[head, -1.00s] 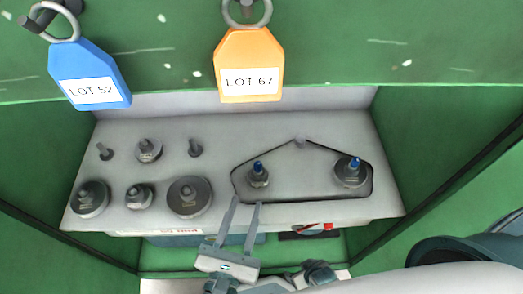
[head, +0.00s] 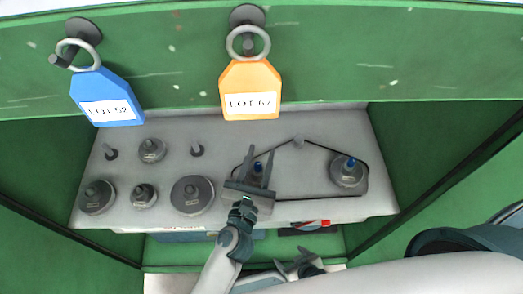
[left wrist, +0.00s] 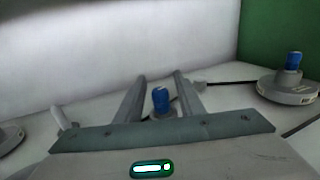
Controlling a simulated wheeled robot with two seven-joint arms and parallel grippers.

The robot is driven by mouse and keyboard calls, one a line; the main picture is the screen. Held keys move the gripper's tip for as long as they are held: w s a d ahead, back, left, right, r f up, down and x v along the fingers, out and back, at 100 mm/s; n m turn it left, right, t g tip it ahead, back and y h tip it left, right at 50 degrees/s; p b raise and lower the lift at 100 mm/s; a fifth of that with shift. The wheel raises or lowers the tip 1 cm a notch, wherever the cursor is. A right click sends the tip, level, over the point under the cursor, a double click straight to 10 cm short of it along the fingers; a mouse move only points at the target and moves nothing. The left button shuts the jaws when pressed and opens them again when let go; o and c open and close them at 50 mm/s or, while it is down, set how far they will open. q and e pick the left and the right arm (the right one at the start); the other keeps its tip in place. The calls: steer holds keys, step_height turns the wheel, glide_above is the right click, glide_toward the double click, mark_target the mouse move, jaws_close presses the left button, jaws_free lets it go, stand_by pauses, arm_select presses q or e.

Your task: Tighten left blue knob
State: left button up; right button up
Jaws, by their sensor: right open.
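The left blue knob (head: 257,168) tops a small grey wheel at the left end of the belt loop on the grey panel. My left gripper (head: 261,151) is open, with one finger on each side of this knob. In the left wrist view the knob (left wrist: 160,100) stands upright between the two fingers, with a gap on both sides. The right blue knob (head: 350,163) sits on a larger wheel at the right; it also shows in the left wrist view (left wrist: 294,61). My right gripper (head: 303,263) is open and empty, low in front of the panel.
Several grey wheels and pegs, among them a large wheel (head: 192,194), stand on the panel's left part. A blue tag (head: 106,96) and an orange tag (head: 250,90) hang from the green frame above. A red switch (head: 318,224) is below the panel.

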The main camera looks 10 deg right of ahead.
arm_select(q)
steer(key=shift+w+d, duration=0.35)
steer(key=shift+w, duration=0.25)
jaws_close()
